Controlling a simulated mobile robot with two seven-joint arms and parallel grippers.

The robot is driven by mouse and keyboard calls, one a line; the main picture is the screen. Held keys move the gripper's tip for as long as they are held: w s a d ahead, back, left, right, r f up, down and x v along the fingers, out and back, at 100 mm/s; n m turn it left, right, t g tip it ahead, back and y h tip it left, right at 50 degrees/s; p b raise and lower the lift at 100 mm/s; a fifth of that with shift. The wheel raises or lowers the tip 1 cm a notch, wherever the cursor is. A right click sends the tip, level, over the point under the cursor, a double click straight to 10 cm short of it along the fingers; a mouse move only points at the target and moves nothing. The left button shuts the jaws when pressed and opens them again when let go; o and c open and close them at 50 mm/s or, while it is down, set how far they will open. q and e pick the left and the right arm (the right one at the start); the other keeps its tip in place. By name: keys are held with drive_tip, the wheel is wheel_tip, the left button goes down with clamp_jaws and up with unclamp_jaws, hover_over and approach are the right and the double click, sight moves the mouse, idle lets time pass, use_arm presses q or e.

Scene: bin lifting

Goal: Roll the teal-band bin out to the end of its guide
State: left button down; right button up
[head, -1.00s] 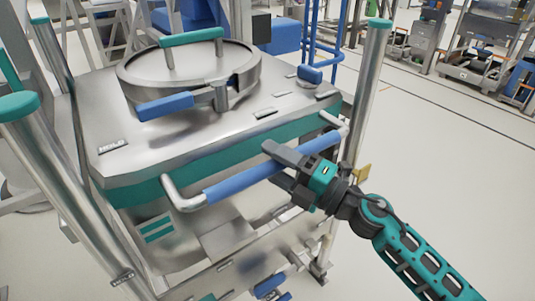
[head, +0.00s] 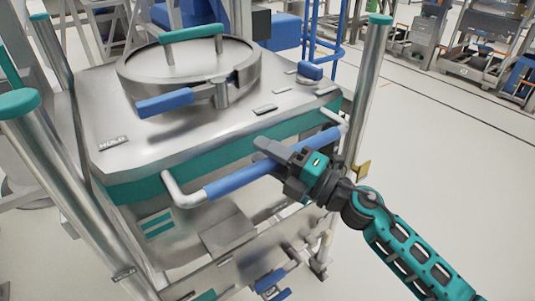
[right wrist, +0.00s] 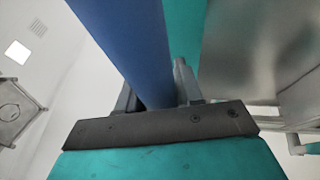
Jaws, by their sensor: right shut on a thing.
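The teal-band bin (head: 105,160) is a steel vessel with a teal band around its upper body, filling the left and middle of the head view. A blue bar handle (head: 235,181) on bent steel ends runs across its near side. My right gripper (head: 272,157) is shut on this handle, toward its right half. In the right wrist view, the blue handle (right wrist: 125,40) passes between the two fingers (right wrist: 158,88), with the teal band behind it. The guide is not clearly told apart from the steel frame below. My left gripper is out of view.
Steel posts with teal caps (head: 20,103) and (head: 367,90) stand at the left and right of the bin. A round lid (head: 185,65) with a blue lever (head: 164,104) sits on top. Open floor (head: 440,170) lies to the right.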

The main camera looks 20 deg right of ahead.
clamp_jaws()
drive_tip(key=shift+s, duration=0.15)
drive_tip(key=shift+s+d+f, duration=0.15)
drive_tip(key=shift+s+f, duration=0.05)
drive_tip(key=shift+s, duration=0.45)
drive_tip(key=shift+s+d+r, duration=0.15)
drive_tip(key=shift+s+d, duration=0.1)
drive_tip(key=shift+s, duration=0.2)
drive_tip(key=o, duration=0.9)
unclamp_jaws()
drive_tip(key=shift+w, duration=0.1)
drive_tip(key=shift+o, duration=0.2)
